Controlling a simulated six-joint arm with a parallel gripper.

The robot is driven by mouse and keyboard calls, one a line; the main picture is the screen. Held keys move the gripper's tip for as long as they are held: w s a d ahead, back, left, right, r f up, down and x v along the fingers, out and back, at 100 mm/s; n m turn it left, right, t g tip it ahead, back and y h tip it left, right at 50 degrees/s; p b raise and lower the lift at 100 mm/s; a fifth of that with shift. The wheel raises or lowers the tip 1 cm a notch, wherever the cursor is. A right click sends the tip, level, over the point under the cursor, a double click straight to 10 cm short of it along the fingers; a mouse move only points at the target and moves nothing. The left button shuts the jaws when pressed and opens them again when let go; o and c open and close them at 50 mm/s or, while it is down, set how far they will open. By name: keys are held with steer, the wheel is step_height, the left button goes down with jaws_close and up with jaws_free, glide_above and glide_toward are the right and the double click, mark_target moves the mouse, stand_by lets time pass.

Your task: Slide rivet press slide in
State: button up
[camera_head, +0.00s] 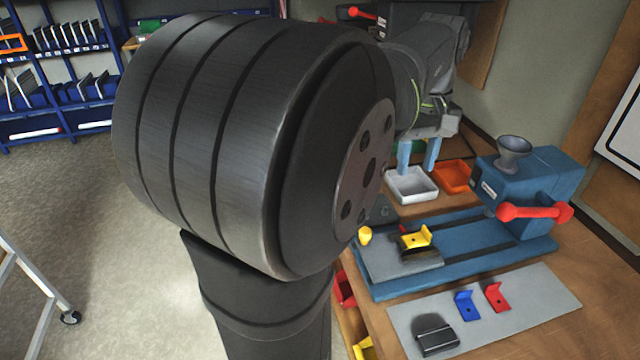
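The blue rivet press (530,185) stands on the bench at the right, with a grey funnel on top and a red handle at its front. Its slide (385,262) is a grey plate at the left end of the blue base, apart from the press head. A yellow bracket (416,239) sits on a dark holder on the slide. A yellow knob (364,235) stands at the slide's left end. My gripper (418,158) hangs behind the slide and higher in the picture, its two light blue fingers apart with nothing visible between them. My large dark arm joint hides much of the left and middle.
A white tray (411,186) and an orange tray (453,176) sit behind the press base. A grey mat (540,310) at the front holds a blue bracket (466,305), a red bracket (496,297) and a black block (437,341). Blue shelves (60,62) stand far left.

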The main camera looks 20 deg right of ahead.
steer(key=a+f+g, duration=0.1)
steer(key=f, duration=0.1)
steer(key=w+a+f+n+g, duration=0.1)
steer(key=a+f, duration=0.1)
steer(key=f, duration=0.1)
steer(key=a+f+n+g, duration=0.1)
steer(key=a+f, duration=0.1)
steer(key=f, duration=0.1)
steer(key=shift+w+a+g+h, duration=0.1)
steer(key=shift+w+g+h, duration=0.1)
steer(key=shift+g+h, duration=0.15)
jaws_close()
steer(key=a+f+n+t+h, duration=0.3)
steer(key=a+f+n+h, duration=0.45)
steer(key=a+n, duration=0.2)
steer(key=a+f+n+t+h, duration=0.4)
steer(key=a+f+n+h, duration=0.2)
steer(key=a+n+h, duration=0.3)
steer(key=shift+m, duration=0.35)
steer(key=d, duration=0.4)
steer(key=w+d, duration=0.1)
steer(key=d, duration=0.3)
steer(key=w+d+f, duration=0.1)
steer(key=d, duration=0.4)
steer(key=shift+w, duration=0.15)
